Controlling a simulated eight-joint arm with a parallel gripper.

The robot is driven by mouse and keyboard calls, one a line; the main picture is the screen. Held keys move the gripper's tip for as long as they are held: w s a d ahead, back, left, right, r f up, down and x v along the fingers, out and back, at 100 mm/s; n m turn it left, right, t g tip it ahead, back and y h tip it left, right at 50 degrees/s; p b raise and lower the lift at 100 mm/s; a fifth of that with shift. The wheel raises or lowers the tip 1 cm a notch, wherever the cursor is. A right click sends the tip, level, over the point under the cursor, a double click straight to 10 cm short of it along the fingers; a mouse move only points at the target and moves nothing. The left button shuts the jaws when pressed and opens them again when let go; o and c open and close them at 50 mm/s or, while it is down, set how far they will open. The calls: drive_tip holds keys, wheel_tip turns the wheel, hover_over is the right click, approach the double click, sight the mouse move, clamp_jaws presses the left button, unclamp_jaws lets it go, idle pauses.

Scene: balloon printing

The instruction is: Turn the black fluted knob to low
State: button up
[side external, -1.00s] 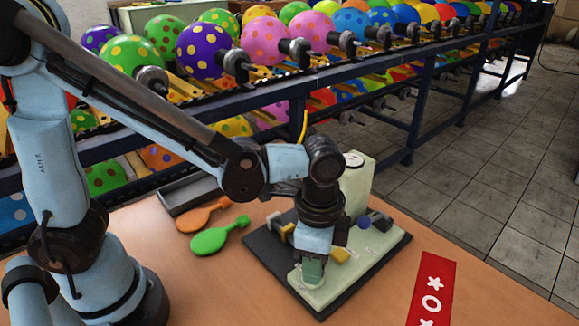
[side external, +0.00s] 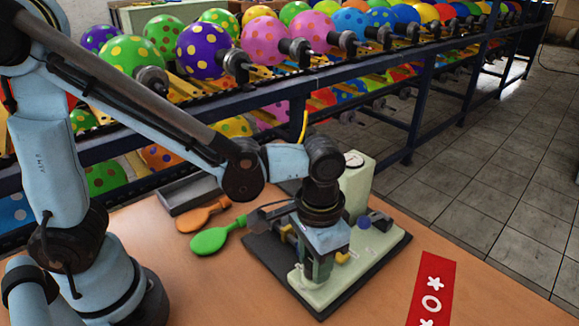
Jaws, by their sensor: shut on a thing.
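The pale green machine (side external: 352,275) stands on a dark mat on the wooden table. My gripper (side external: 318,277) points down at the front part of the machine's flat base. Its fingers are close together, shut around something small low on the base. That spot is where the black fluted knob appears to be, but the fingers and wrist hide it, so its pointer and marks cannot be read.
The machine's upright column with a white dial (side external: 354,159) rises just behind my wrist. A blue ball-shaped part (side external: 364,222) sits on the base. Green (side external: 212,240) and orange (side external: 203,215) paddles and a grey tray (side external: 187,192) lie left. A red card (side external: 432,292) lies right.

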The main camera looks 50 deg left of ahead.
idle(0.3)
drive_tip(key=o, duration=1)
drive_tip(key=shift+o, duration=0.2)
wheel_tip(320, 180, up, 12)
idle(0.3)
